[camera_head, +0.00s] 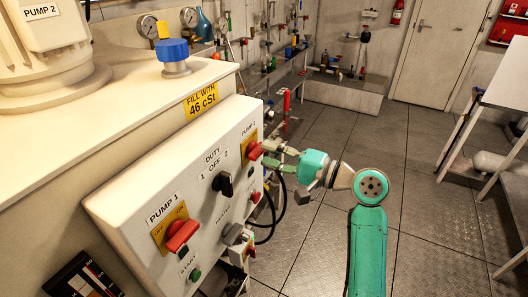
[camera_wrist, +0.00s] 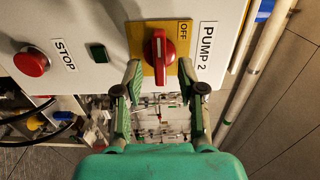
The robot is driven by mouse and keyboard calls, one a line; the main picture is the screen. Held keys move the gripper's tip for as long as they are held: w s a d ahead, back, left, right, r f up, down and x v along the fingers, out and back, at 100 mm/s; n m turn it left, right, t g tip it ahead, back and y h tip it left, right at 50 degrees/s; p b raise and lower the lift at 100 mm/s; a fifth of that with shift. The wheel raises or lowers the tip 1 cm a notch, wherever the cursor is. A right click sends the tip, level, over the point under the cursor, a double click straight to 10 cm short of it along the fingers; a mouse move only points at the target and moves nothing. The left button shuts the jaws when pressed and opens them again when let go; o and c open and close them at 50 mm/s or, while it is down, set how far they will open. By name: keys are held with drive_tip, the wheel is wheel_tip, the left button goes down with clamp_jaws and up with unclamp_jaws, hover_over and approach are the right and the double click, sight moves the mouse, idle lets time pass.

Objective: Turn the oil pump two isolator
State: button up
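The pump 2 isolator is a red rotary handle (camera_head: 254,150) on a yellow plate, at the right end of the white control panel (camera_head: 112,206). In the wrist view the red handle (camera_wrist: 159,52) points up and down the picture, near the word OFF and the PUMP 2 label (camera_wrist: 208,46). My gripper (camera_head: 272,156) is just in front of the handle. In the wrist view my gripper (camera_wrist: 160,70) is open, with one finger on each side of the handle's lower end. I see gaps between the fingers and handle; how deep they reach is unclear.
A similar red pump 1 isolator (camera_head: 182,235), a black duty switch (camera_head: 223,183) and several buttons share the panel. A red stop button (camera_wrist: 31,62) is left of the handle. Pipes and a cable run below the panel. The floor (camera_head: 320,240) around my arm is clear.

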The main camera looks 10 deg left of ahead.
sight(258, 151)
drive_tip(key=shift+x, duration=1.15)
clamp_jaws()
